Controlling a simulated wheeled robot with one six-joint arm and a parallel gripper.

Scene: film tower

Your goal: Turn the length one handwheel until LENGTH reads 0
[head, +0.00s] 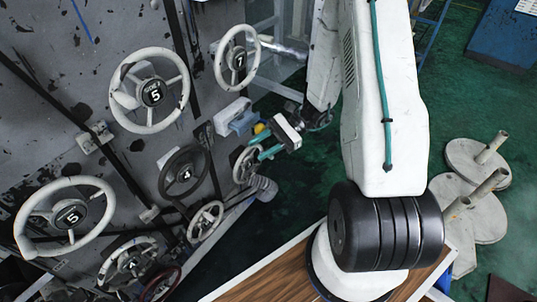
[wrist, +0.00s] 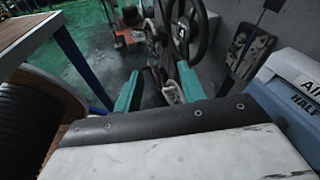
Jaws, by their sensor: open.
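Several handwheels stand on the grey panel in the head view; I cannot read the word "length" on any. A small pale handwheel (head: 245,165) is right beside my gripper (head: 258,145). My gripper has teal fingers, spread apart. In the wrist view my gripper (wrist: 158,88) is open, with a pale, worn piece between and beyond the fingertips; I cannot tell whether they touch it. A dark handwheel marked 4 (head: 184,174) is left of the gripper, and a dark wheel (wrist: 187,30) shows ahead in the wrist view. No LENGTH reading is visible.
A pale blue box (head: 232,117) is close to the gripper and at right in the wrist view (wrist: 290,75). A wooden table (head: 260,285) is below. Green floor (head: 300,195) lies open to the right.

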